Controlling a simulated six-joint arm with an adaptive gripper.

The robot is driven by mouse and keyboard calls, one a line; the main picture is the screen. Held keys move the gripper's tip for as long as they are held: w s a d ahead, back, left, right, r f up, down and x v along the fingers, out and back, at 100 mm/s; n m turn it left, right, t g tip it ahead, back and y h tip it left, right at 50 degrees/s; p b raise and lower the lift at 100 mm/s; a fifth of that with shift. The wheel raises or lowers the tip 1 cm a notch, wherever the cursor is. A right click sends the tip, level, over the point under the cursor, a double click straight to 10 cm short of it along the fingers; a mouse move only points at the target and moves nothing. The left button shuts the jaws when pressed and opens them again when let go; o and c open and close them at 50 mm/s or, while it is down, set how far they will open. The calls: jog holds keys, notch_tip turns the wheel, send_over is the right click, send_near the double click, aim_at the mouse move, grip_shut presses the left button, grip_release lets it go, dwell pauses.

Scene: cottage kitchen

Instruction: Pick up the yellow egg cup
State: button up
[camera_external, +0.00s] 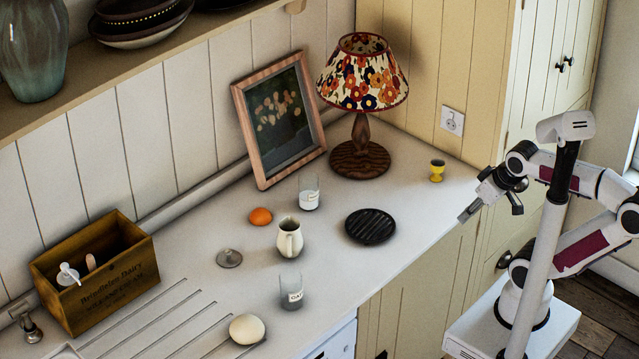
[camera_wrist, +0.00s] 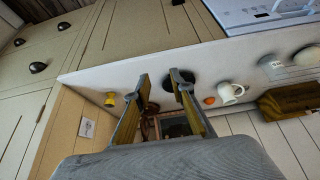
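The yellow egg cup (camera_external: 437,171) stands upright near the far right end of the white counter, with a dark top or opening. It also shows in the wrist view (camera_wrist: 110,100), small, to the left of my fingers. My gripper (camera_external: 470,211) hangs in the air at the right, off the counter's front edge and to the right of the egg cup in the outside view. In the wrist view my gripper (camera_wrist: 158,80) has its two fingers apart with a gap between them and nothing held.
A patterned lamp (camera_external: 362,160) stands left of the egg cup. A black ribbed trivet (camera_external: 370,226), glass (camera_external: 309,193), orange (camera_external: 261,216), white jug (camera_external: 290,239), second glass (camera_external: 292,290) and wooden crate (camera_external: 110,290) lie further left. Counter around the egg cup is clear. A panelled cupboard wall rises behind.

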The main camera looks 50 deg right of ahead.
jog(key=o, duration=0.9)
jog(key=shift+c, duration=0.2)
